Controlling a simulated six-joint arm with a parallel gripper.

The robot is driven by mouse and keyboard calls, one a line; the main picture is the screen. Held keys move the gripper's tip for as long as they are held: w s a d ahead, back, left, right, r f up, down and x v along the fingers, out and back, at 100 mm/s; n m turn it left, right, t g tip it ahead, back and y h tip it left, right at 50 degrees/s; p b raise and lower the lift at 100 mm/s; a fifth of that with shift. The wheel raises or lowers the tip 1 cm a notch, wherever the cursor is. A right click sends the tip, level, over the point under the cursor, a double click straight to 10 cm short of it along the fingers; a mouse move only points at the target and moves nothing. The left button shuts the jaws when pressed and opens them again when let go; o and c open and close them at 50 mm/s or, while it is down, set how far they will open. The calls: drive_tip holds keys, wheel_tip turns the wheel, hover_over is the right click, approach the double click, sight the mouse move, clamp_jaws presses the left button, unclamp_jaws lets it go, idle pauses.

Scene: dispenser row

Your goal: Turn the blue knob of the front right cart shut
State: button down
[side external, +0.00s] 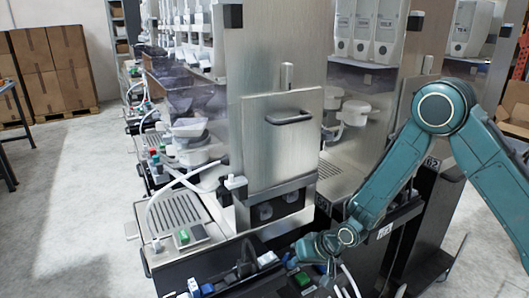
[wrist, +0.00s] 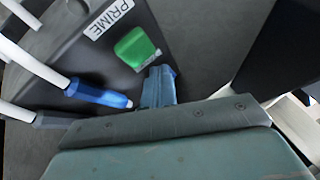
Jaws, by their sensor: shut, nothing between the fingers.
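My gripper (wrist: 158,86) shows in the wrist view as shut blue-grey fingers with nothing between them. The fingertips are just below a green button (wrist: 137,48) beside a PRIME label on a dark panel. A blue cylindrical part with a pale tip (wrist: 98,93) lies left of my fingers, apart from them; it looks like the blue knob, but I cannot be sure. In the side view my gripper (side external: 318,262) is low over the front right cart, close to its green button (side external: 303,280). Its fingertips and any contact with a knob are too small to tell there.
White tubes (wrist: 35,62) run in from the left of the wrist view. The neighbouring cart has a drip tray (side external: 178,212) and a green button (side external: 183,237).

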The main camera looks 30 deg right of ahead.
drive_tip(key=shift+w+a, duration=0.25)
drive_tip(key=shift+a, duration=0.9)
drive_tip(key=shift+s+a, duration=0.15)
drive_tip(key=shift+s, duration=0.05)
idle(1.0)
drive_tip(key=shift+s+a, duration=0.3)
drive_tip(key=shift+s, duration=0.15)
drive_tip(key=shift+s+r, duration=0.1)
drive_tip(key=c, duration=2.2)
unclamp_jaws()
drive_tip(key=shift+v, duration=6.8)
